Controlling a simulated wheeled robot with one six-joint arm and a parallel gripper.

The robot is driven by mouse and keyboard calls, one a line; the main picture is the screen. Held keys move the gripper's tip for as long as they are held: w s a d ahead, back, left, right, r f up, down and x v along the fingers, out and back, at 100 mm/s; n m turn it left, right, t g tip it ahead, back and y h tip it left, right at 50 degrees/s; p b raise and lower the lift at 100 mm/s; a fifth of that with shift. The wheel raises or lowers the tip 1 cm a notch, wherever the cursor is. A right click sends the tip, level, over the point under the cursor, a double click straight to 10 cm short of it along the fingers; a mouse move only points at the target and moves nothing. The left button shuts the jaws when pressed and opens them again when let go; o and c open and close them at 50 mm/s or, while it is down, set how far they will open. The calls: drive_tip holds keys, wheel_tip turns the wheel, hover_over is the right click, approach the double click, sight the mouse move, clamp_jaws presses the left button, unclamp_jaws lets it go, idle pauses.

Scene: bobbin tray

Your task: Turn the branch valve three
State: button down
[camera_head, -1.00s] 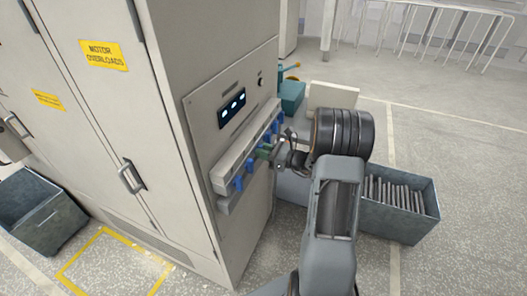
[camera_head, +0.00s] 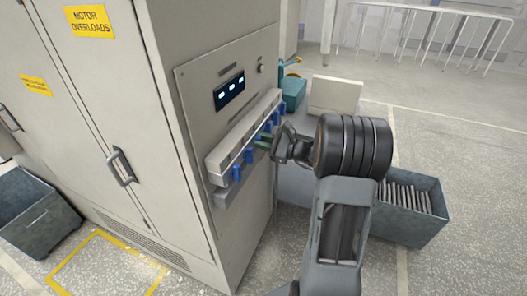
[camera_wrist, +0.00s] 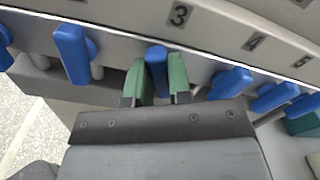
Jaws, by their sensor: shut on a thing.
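The branch valves are a row of blue lever handles under a grey manifold strip with numbers. In the wrist view the valve three handle (camera_wrist: 156,68) stands below and slightly left of the label "3" (camera_wrist: 179,14). My gripper (camera_wrist: 158,80) has its two green fingers on either side of this handle, shut on it. The handle's lower part is hidden behind the gripper body. In the head view my gripper (camera_head: 264,143) reaches the middle of the row from the right, and its fingers partly hide the handle there.
Neighbouring blue handles stand close on the left (camera_wrist: 72,52) and right (camera_wrist: 230,82). The grey cabinet (camera_head: 225,130) carries a display (camera_head: 230,91) above the row. A grey bin (camera_head: 418,228) with dark rods stands at the right, and another bin (camera_head: 38,215) at the left.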

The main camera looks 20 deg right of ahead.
drive_tip(key=n+b, duration=0.4)
drive_tip(key=b, duration=0.3)
drive_tip(key=n+b, duration=0.4)
drive_tip(key=b, duration=0.2)
drive_tip(key=n+b, duration=0.4)
drive_tip(key=b, duration=0.3)
drive_tip(key=shift+s+a+f+b, duration=0.1)
drive_tip(key=shift+a+f+b, duration=0.05)
drive_tip(key=shift+f+b, duration=0.2)
drive_tip(key=shift+r+n, duration=0.1)
drive_tip(key=shift+n, duration=0.3)
drive_tip(key=c, duration=1)
unclamp_jaws()
drive_tip(key=shift+c, duration=0.2)
drive_tip(key=p+v, duration=0.1)
drive_tip(key=v, duration=1.3)
